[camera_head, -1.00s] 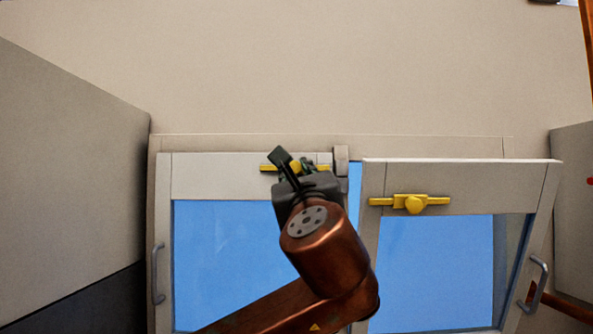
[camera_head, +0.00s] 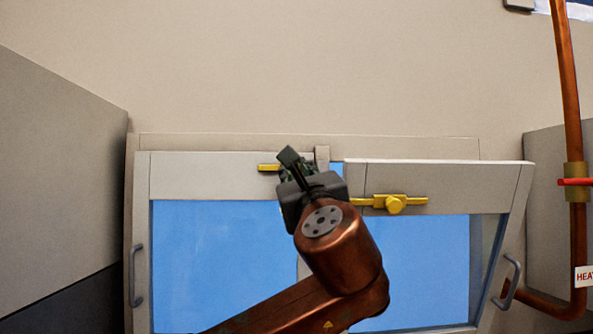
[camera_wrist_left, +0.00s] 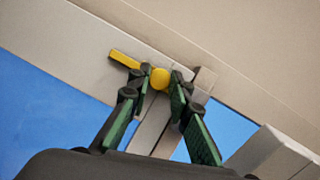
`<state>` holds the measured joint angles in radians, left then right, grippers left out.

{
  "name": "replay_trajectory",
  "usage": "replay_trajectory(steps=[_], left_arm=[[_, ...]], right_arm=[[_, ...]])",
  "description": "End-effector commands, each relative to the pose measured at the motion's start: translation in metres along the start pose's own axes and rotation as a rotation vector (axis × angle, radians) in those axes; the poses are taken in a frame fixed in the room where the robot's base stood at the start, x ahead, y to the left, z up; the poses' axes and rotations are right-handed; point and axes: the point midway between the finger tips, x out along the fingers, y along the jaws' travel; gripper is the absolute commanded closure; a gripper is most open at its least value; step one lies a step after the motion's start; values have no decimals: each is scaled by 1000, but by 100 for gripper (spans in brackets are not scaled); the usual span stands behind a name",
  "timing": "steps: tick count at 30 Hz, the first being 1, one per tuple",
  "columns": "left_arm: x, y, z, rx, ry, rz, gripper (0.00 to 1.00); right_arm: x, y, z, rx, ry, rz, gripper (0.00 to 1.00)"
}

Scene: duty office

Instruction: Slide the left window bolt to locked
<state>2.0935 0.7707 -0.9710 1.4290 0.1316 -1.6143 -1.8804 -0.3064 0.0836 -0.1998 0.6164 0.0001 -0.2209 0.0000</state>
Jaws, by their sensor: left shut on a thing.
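The left window bolt is a yellow bar (camera_head: 268,167) on the top rail of the left window sash (camera_head: 200,175). In the left wrist view the bar (camera_wrist_left: 124,58) runs up to a round yellow knob (camera_wrist_left: 160,77). My left gripper (camera_head: 298,168) is shut on this knob, with one dark green finger on each side in the wrist view (camera_wrist_left: 161,80). A grey keeper block (camera_head: 322,154) stands just right of the gripper; it also shows in the wrist view (camera_wrist_left: 204,79). The bolt's right end is hidden behind the finger. My right gripper is not in view.
The right window sash (camera_head: 430,175) stands out from the wall with its own yellow bolt (camera_head: 393,204). Grey handles are at the outer sides (camera_head: 137,275) and (camera_head: 510,283). A copper pipe with a red valve handle (camera_head: 575,182) is at the right.

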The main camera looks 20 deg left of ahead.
Motion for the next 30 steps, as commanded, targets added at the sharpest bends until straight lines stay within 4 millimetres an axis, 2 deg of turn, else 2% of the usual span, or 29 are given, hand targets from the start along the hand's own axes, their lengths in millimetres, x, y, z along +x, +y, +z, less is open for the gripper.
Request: replay_trajectory(steps=[8,19,23,30], left_arm=[[0,-1,0,1,-1,-2,65],[-5,-1,0,1,-1,-3,64],[-22,-2,0,1,-1,-4,64],[-72,-2,0,1,-1,-6,64]], right_arm=[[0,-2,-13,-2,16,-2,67],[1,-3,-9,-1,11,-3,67],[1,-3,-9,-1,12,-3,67],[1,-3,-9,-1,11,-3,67]])
